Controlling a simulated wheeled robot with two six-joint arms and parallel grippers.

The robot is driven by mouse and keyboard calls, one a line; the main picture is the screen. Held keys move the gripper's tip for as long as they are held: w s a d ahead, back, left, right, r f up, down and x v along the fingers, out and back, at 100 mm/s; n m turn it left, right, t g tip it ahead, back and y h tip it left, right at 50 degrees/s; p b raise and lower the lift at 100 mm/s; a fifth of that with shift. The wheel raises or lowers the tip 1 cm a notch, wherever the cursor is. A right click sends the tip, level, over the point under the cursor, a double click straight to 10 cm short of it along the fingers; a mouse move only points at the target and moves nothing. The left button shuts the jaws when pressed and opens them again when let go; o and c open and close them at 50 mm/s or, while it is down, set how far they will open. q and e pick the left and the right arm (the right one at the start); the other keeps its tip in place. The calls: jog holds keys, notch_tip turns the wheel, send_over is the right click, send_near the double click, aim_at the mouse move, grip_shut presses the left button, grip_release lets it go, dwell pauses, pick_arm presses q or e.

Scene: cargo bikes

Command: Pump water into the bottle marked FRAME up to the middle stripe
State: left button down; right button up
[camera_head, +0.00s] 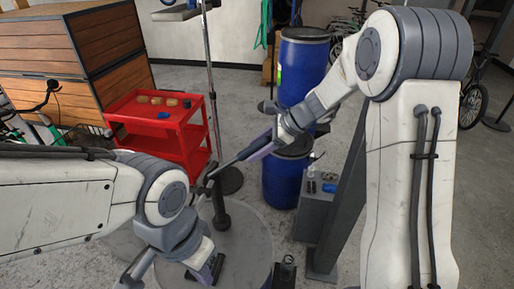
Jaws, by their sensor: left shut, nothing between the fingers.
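A dark upright post with a slanted bar at its top, which looks like the pump (221,208), stands on a round grey table (245,250). My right gripper (262,150) is beside the slanted bar, up and right of the post. I cannot tell whether its fingers close on the bar. My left gripper (208,268) is low over the table's front part, shut and empty, pointing down. No bottle marked FRAME can be made out, and no stripe or water level is readable. My arms hide part of the table.
A red cart (158,125) with small items on top stands behind left, before a wooden cabinet (40,45). Blue barrels (303,65) stand behind the table. A grey box (314,212) with small objects is right of it.

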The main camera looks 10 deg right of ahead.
aim_at(270, 139)
jog(key=shift+d+r, duration=0.25)
jog(key=b+v, duration=0.3)
jog(key=v, duration=0.5)
jog(key=shift+s+d+r, duration=0.4)
jog(key=shift+d+r, duration=0.1)
jog(key=shift+r, duration=0.15)
jog(key=shift+b, duration=0.3)
